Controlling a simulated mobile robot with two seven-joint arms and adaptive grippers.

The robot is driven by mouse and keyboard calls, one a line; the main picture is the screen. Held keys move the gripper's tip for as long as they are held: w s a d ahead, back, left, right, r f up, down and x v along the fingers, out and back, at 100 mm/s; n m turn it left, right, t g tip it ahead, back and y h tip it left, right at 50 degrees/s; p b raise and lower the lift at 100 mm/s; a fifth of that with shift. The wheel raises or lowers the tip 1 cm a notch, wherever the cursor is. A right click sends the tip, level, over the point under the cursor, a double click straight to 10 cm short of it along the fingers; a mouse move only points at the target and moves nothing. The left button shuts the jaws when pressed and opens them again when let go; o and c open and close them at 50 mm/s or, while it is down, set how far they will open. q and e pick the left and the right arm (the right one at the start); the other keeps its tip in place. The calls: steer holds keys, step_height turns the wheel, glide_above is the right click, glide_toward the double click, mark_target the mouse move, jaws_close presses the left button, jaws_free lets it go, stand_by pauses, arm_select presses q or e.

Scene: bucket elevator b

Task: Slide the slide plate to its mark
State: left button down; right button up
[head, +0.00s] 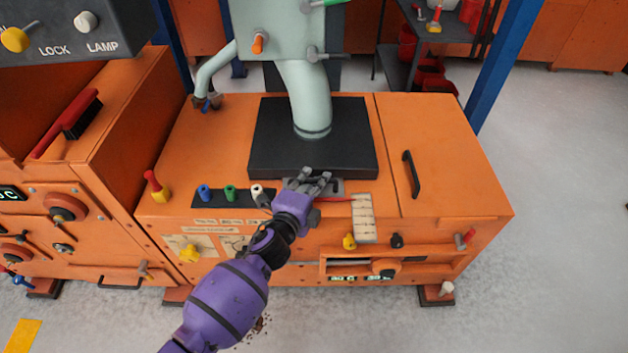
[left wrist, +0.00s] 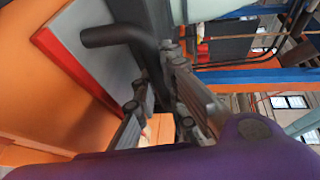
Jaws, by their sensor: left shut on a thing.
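My left gripper (head: 313,184) is shut on the dark handle of the slide plate, at the front foot of the black base block. The slide plate (head: 336,186) is a small grey plate, mostly hidden behind my fingers. A thin red line (head: 338,199) runs along its front towards a pale ruled scale (head: 363,217) on the right. In the left wrist view a grey plate with a red edge (left wrist: 80,62) lies beside the dark bar handle (left wrist: 118,36), whose post stands between my fingers (left wrist: 165,100). The exact mark is too small to tell. My right gripper is out of view.
The black base block (head: 270,140) carries a pale green pipe (head: 308,95). Blue, green and white knobs (head: 230,193) stand left of my gripper. A black handle (head: 411,174) sits on the right orange lid. Yellow and black knobs (head: 349,241) are on the front below.

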arm_select(q)
steer(key=shift+s+p, duration=0.5)
steer(key=shift+s, duration=0.8)
steer(key=c, duration=1.8)
jaws_free()
steer(key=shift+s+a, duration=0.15)
steer(key=shift+s, duration=0.2)
steer(key=v, duration=1.1)
